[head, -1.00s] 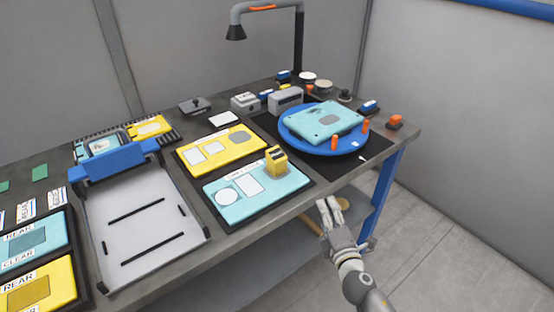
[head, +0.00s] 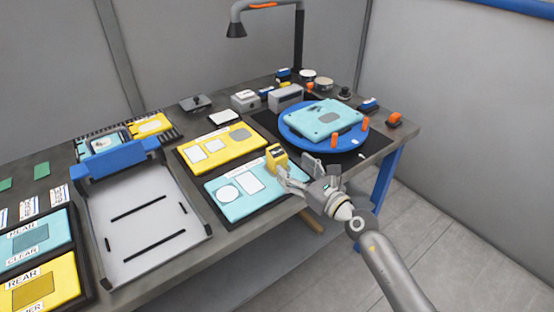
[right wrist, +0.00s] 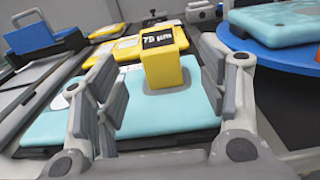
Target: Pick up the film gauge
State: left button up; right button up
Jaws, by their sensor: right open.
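The film gauge (head: 276,157) is a small yellow block with a dark display. It stands upright on the corner of the light-blue panel (head: 232,204). In the right wrist view the film gauge (right wrist: 165,72) shows its dark display reading "75 µm", between and beyond the fingers. My right gripper (head: 287,177) is open beside the gauge, on its near right side in the head view. In the right wrist view my right gripper (right wrist: 160,105) has its fingers spread wide with nothing between them in contact. My left gripper is in neither view.
A blue turntable (head: 293,138) carrying a light-blue part (head: 325,117) with orange pegs stands right of the gauge. A yellow panel (head: 198,160) lies behind. A grey tray with a blue clamp (head: 118,160) stands left. A lamp (head: 236,32) overhangs the back.

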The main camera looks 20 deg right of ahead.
aim_at(280, 156)
jog(key=x, duration=0.8)
jog(key=shift+w+a, duration=0.15)
jog(key=shift+w, duration=0.05)
jog(key=shift+c, duration=0.5)
jog(key=shift+r, duration=0.1)
jog(key=c, duration=1.2)
jog(key=shift+c, duration=0.2)
